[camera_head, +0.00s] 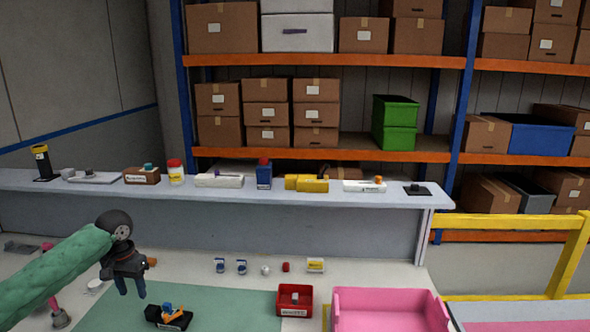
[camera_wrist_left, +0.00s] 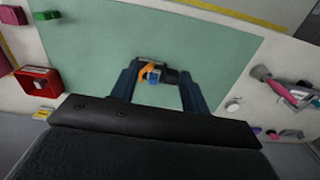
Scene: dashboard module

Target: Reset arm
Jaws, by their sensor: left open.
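My left gripper (camera_head: 133,288) hangs from the green-sleeved arm at the left of the head view, fingers pointing down. In the left wrist view its two fingers (camera_wrist_left: 157,84) stand apart with nothing gripped between them. A small black module (camera_head: 172,318) with orange and blue parts lies on the green mat (camera_head: 236,304), below and to the right of the gripper in the head view. The module shows in the left wrist view (camera_wrist_left: 154,73) beyond the fingertips, framed between them and apart from them. My right gripper is not in view.
Several small items, including a yellow box (camera_head: 316,265), line the table's back. A raised shelf (camera_head: 330,195) holds tools and boxes. A pink-handled tool (camera_wrist_left: 268,77) lies beside the mat.

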